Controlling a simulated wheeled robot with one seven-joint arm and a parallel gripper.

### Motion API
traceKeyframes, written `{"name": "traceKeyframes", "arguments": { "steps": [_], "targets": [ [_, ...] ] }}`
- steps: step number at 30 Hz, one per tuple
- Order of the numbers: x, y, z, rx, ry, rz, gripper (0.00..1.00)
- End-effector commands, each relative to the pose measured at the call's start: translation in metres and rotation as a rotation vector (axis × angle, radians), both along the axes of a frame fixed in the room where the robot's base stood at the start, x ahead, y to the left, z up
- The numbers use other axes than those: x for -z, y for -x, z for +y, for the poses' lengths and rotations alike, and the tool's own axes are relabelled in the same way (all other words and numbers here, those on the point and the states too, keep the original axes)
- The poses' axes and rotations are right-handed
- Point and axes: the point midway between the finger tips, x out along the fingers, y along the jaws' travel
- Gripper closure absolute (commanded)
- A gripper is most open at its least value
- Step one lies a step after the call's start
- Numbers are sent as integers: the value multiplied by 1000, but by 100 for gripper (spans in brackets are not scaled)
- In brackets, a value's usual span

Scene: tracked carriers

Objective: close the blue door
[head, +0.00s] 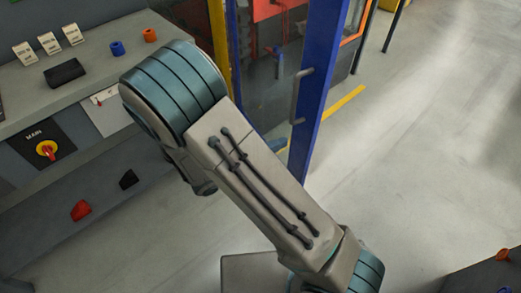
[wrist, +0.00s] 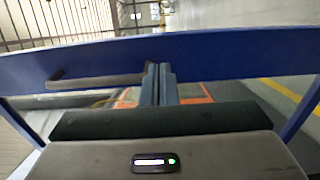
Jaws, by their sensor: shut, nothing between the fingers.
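The blue door (head: 325,75) stands upright at the top middle of the head view, with a clear panel on its left and a grey handle (head: 298,95) on its upright. My arm hides its lower left part. In the wrist view the blue door frame (wrist: 230,55) spans the picture, with the handle (wrist: 95,78) left of the fingers. My gripper (wrist: 158,72) is shut and empty, its fingertips overlapping the blue bar just right of the handle. I cannot tell if they touch it. I cannot make out the gripper in the head view.
A grey console (head: 60,120) with a red main switch (head: 47,150), tags and small blue and orange parts stands at the left. A yellow post (head: 219,45) rises left of the door. Open grey floor (head: 430,150) lies to the right, with a yellow line (head: 343,103).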

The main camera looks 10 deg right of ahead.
Motion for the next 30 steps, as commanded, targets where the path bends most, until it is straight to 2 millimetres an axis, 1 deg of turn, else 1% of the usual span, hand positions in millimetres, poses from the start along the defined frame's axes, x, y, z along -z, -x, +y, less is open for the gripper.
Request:
{"name": "traceKeyframes", "arguments": {
  "steps": [1, 6, 9, 12, 16, 23, 24, 25, 27, 30],
  "targets": [
    [0, -4, -12, 6, 1, 1, 100],
    [0, -17, -41, 8, 0, 1, 100],
    [0, -21, -53, 8, 1, 1, 100],
    [0, -25, -60, 6, 0, 0, 100],
    [0, -27, -65, 7, 0, 0, 100],
    [0, -27, -65, 7, 0, 0, 100],
    [0, -28, -45, -1, -3, -3, 100],
    [0, -27, -52, 3, -1, 0, 100],
    [0, -27, -60, 4, 0, 0, 100],
    [1, -30, -68, 0, 1, 1, 100]
  ]
}}
